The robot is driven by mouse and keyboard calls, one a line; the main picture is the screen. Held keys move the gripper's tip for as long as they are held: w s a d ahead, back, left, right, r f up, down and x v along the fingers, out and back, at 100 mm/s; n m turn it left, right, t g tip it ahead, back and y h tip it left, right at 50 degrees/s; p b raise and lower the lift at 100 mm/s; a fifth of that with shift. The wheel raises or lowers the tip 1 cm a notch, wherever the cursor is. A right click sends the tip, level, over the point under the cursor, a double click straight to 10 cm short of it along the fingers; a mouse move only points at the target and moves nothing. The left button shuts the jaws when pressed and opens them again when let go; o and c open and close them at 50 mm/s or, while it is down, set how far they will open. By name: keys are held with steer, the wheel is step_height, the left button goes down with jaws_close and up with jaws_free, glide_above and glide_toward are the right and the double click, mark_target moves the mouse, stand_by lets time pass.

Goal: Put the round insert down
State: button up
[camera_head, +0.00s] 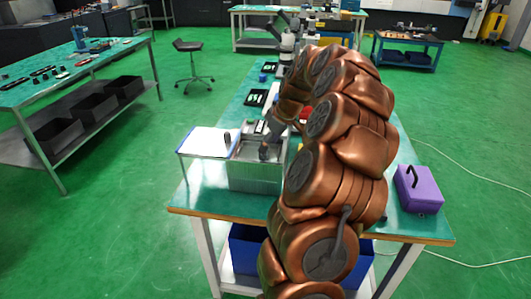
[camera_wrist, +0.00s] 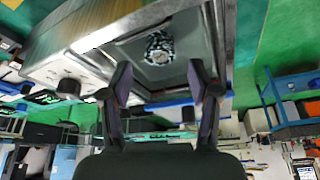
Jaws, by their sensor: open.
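A shiny, dark round piece, probably the round insert (camera_wrist: 158,47), sits on the grey floor inside an open metal tank (camera_wrist: 75,40). It also shows in the head view as a small dark round shape (camera_head: 264,152) in the tank (camera_head: 255,180). My gripper (camera_wrist: 159,82) is open in the wrist view, with its two dark fingers apart and nothing between them. The round piece appears beyond the fingertips, between their lines, and apart from them. In the head view my copper-coloured arm hides much of the gripper and the tank's right side.
A purple box (camera_head: 418,189) stands at the table's right. Black trays (camera_head: 256,97) lie farther back on the green tabletop (camera_head: 215,198).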

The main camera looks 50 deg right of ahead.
steer(key=v, duration=0.7)
steer(key=shift+b, duration=0.4)
steer(key=s+a+g+y, duration=0.1)
steer(key=s+a+g, duration=0.1)
steer(key=a, duration=1.2)
steer(key=s+a+g, duration=0.1)
steer(key=s+a, duration=0.2)
steer(key=a, duration=1.2)
steer(key=s+a+f+g, duration=0.1)
steer(key=s+a+f, duration=0.1)
steer(key=s, duration=0.5)
steer(key=s+a+f+m+g+h, duration=0.1)
steer(key=s+a+f, duration=0.2)
steer(key=s, duration=0.4)
steer(key=s+a+f+m+g+h, duration=0.1)
steer(key=s+a+f, duration=0.2)
steer(key=s, duration=0.3)
steer(key=shift+s+a, duration=0.4)
steer(key=shift+a, duration=0.35)
steer(key=shift+r, duration=0.15)
